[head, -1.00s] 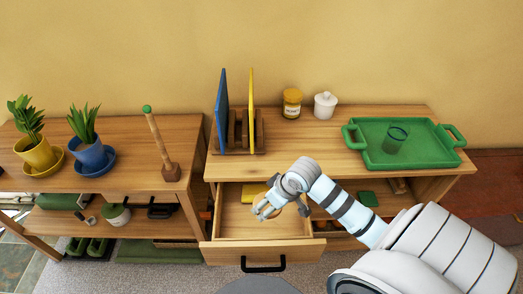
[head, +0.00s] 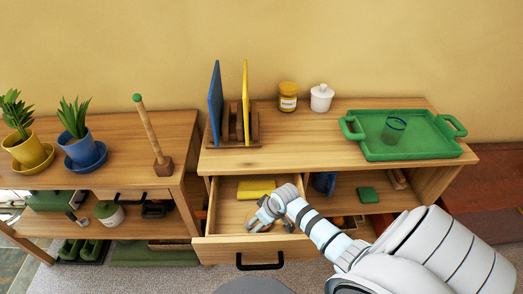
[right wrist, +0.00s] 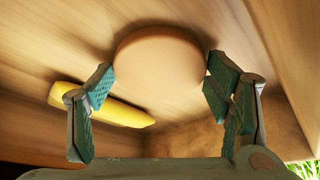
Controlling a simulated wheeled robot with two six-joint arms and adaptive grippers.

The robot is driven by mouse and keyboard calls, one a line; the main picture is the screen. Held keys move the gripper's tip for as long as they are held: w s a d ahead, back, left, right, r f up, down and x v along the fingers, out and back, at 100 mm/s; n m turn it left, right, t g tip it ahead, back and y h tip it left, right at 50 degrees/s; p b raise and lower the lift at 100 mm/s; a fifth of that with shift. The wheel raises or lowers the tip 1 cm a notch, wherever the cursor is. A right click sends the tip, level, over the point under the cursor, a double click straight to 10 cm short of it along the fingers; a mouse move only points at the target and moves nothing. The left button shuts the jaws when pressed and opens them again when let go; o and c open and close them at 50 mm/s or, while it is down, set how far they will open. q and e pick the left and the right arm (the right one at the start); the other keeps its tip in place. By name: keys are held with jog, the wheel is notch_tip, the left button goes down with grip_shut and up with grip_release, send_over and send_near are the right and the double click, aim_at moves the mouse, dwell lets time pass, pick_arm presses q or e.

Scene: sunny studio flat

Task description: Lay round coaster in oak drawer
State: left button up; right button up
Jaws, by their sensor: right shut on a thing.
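The oak drawer (head: 222,252) is pulled open below the right-hand table top, its black handle at the front. My right gripper (head: 260,222) is down inside the drawer opening, towards its front right. In the right wrist view, the gripper's teal-padded fingers (right wrist: 160,82) are shut on the round coaster (right wrist: 160,60), a plain tan disc gripped at its two sides. The drawer floor shows behind it; I cannot tell whether the coaster touches it. In the head view the gripper mostly hides the coaster. My left gripper is not in view.
A yellow block-like thing (head: 256,185) lies at the back of the drawer and also shows in the right wrist view (right wrist: 105,106). A green tray (head: 430,149) stands above at right. The drawer's left part is clear.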

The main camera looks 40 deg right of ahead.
jog(key=o, duration=1)
jog(key=shift+w+f, duration=0.2)
jog(key=shift+w, duration=0.05)
jog(key=shift+c, duration=0.2)
jog(key=shift+w, duration=0.1)
jog(key=shift+s+r+p, duration=0.25)
jog(key=shift+r+p, duration=0.05)
jog(key=shift+r, duration=0.25)
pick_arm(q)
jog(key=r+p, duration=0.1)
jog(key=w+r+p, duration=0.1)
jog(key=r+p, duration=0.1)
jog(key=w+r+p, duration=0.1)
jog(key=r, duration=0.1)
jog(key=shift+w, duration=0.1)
pick_arm(e)
jog(key=v, duration=1.1)
jog(key=shift+r, duration=0.2)
